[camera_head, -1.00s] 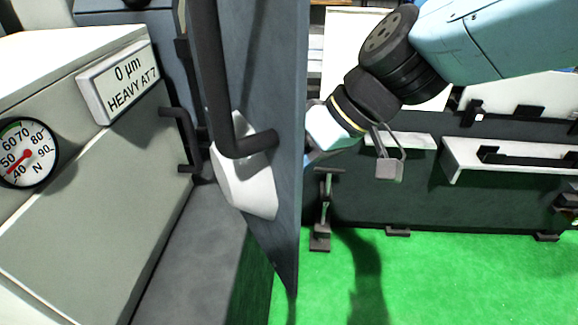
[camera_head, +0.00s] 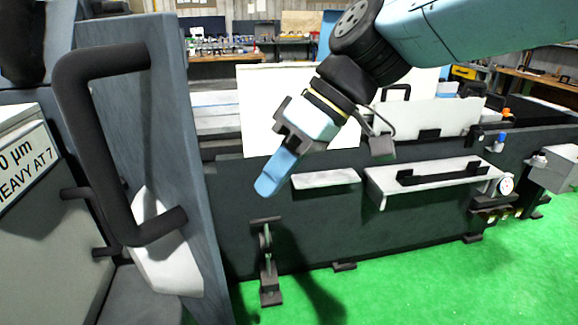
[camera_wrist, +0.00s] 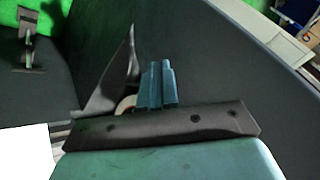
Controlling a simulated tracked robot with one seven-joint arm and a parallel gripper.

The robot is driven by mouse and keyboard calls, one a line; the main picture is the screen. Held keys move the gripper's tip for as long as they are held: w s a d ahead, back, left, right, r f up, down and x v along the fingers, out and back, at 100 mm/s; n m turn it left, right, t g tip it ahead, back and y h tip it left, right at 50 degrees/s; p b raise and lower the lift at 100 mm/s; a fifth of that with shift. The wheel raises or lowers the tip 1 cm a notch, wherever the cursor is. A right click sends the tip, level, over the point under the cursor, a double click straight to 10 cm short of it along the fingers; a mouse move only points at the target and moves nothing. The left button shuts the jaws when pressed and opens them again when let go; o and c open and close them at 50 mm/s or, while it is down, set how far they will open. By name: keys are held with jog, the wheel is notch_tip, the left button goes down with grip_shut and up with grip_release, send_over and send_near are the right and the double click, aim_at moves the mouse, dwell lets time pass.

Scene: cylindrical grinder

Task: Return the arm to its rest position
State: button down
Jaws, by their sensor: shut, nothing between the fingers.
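My gripper (camera_head: 272,184) shows in the middle of the head view, at the end of my arm, which comes in from the upper right. Its blue fingers point down and left and are closed together with nothing between them. It hangs in the air in front of the dark grinder body (camera_head: 395,215), to the right of the grey door panel (camera_head: 195,150), apart from the panel. In the wrist view the fingers (camera_wrist: 156,86) stand side by side, closed, with dark grey surfaces behind them.
The door panel carries a large black handle (camera_head: 95,150) close on the left. A shelf with a black handle (camera_head: 440,177) sits on the machine to the right.

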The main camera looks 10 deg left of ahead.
jog(key=w+d+f+m+t+h, duration=0.1)
jog(key=d+m, duration=0.4)
jog(key=d, duration=0.6)
jog(key=w+d+f+m+t+h, duration=0.1)
jog(key=w+d+m+t+h, duration=0.2)
jog(key=d, duration=0.9)
jog(key=w+d+f+m+t+h, duration=0.1)
jog(key=w+d+m+t, duration=0.3)
jog(key=d, duration=0.7)
jog(key=m+t+h, duration=0.1)
jog(key=m, duration=0.1)
jog(key=shift+d+m, duration=0.2)
jog(key=shift+m, duration=0.2)
jog(key=shift+a, duration=0.1)
